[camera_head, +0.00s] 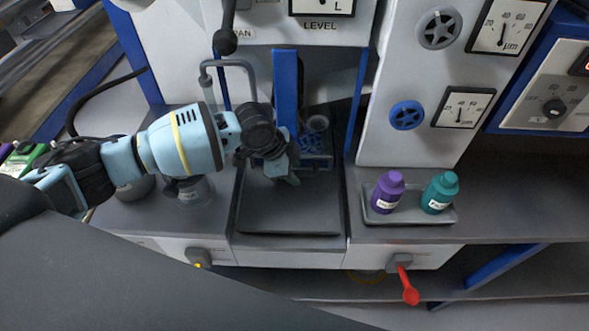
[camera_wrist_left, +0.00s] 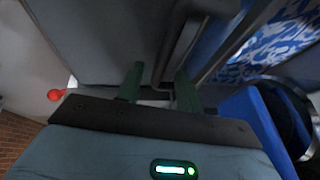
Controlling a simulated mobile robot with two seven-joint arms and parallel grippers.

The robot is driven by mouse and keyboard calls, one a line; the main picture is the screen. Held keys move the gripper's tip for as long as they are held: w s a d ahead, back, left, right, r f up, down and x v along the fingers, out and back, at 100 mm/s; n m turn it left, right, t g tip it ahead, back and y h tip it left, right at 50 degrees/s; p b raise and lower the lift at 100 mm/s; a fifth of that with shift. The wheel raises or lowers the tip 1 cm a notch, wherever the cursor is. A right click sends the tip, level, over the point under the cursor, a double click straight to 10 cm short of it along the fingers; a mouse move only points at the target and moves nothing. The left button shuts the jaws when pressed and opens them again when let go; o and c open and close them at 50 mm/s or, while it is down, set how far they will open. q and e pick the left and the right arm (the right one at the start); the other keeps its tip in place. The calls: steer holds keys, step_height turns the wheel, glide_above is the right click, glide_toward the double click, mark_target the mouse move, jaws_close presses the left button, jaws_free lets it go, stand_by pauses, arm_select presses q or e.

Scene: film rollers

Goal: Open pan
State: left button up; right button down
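A label that seems to read "PAN" (camera_head: 241,33) is on the machine front at the top, partly covered. Beside it is a lever with a black ball knob (camera_head: 225,41), pointing down. A dark flat tray (camera_head: 290,218) lies in the central bay; I cannot tell whether it is the pan. My left gripper (camera_head: 284,168) is over the back part of this tray, with its fingers pointing down. In the left wrist view its two green fingers (camera_wrist_left: 158,88) stand apart with a dark surface beyond them, and nothing is clearly held. My right gripper is not in view.
Blue uprights (camera_head: 286,85) flank the bay close to my left gripper. A small tray with a purple bottle (camera_head: 387,192) and a teal bottle (camera_head: 440,192) stands at right. A red-knobbed lever (camera_head: 409,290) hangs from the front edge.

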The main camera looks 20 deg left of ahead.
arm_select(q)
steer(key=shift+w+d+f, duration=0.1)
steer(key=shift+f, duration=0.25)
steer(key=shift+c, duration=0.5)
jaws_close()
